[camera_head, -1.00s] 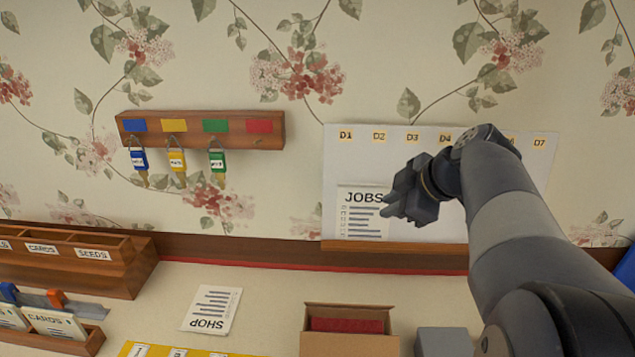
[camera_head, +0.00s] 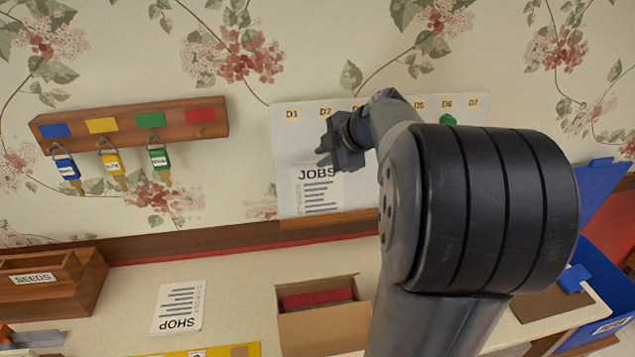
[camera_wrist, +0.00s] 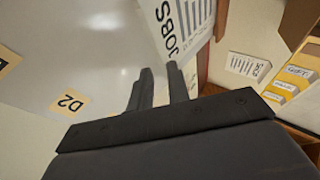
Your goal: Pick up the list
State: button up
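A white sheet headed JOBS (camera_head: 318,192) stands upright against the white board on the wall, above its wooden ledge. Another white sheet, headed SHOP (camera_head: 180,307), lies flat on the counter. My gripper (camera_head: 324,157) is in front of the board at the top edge of the JOBS sheet. In the wrist view my gripper (camera_wrist: 159,74) has its two fingers apart with a gap between them. The JOBS sheet (camera_wrist: 186,22) shows just beyond the fingertips there. Whether a finger touches it, I cannot tell. The SHOP sheet (camera_wrist: 243,66) lies farther off.
The white board (camera_head: 290,140) has tags D1 to D7 and a green knob (camera_head: 448,119). A key rack (camera_head: 130,125) hangs at left. An open cardboard box (camera_head: 322,318) stands on the counter beside the SHOP sheet. A blue bin (camera_head: 600,285) is at right.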

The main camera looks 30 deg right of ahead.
jog(key=shift+x, duration=1.25)
jog(key=shift+c, duration=0.6)
grip_shut()
